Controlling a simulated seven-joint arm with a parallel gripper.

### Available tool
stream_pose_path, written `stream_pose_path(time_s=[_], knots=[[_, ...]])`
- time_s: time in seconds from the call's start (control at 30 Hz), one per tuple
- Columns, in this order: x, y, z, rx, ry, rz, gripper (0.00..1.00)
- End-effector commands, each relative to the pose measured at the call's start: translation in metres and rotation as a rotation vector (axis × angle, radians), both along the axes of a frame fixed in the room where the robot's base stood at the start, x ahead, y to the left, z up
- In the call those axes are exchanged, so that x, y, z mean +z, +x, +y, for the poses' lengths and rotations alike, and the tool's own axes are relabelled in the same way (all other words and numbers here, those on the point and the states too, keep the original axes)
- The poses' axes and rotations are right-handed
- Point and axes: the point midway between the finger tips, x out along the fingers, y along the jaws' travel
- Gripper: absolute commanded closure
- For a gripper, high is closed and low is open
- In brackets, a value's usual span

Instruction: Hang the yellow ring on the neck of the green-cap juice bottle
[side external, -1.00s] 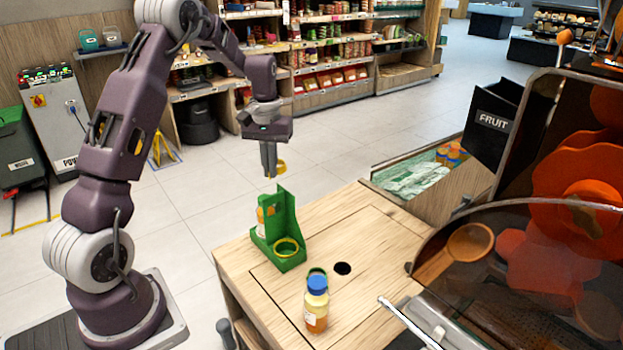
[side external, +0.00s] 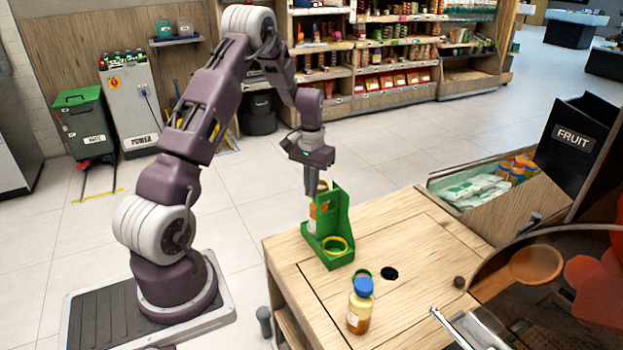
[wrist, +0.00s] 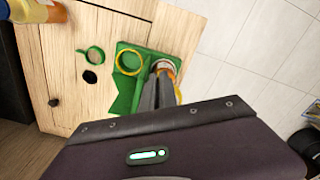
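My gripper (side external: 311,190) is above the rear-left part of the green holder (side external: 328,259), its fingers close together. A yellow ring (side external: 322,186) shows at the fingertips, partly hidden, and appears held. A juice bottle with orange contents (side external: 312,217) stands in the holder just below the fingers; its cap is hidden in the side view. In the wrist view the fingers (wrist: 157,95) cover part of this bottle (wrist: 164,67). I cannot tell whether the held ring touches the bottle. Another yellow ring (side external: 335,246) lies on the holder's front part, also in the wrist view (wrist: 130,62).
A blue-cap juice bottle (side external: 360,307) stands on the wooden table (side external: 420,250), with a green ring (side external: 363,273) behind it and a dark hole (side external: 390,273) beside that. The holder's tall green back wall (side external: 338,212) rises close to my fingers.

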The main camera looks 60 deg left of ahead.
Motion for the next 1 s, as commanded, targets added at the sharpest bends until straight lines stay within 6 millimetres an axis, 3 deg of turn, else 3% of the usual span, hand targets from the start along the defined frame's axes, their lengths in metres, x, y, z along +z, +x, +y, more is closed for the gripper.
stream_pose_path(time_s=[0.2, 1.0], knots=[[-0.0087, 0.0002, 0.0000, 0.000, 0.000, 0.000, 1.00], [-0.0114, -0.0001, -0.0001, 0.000, 0.001, -0.001, 1.00]])
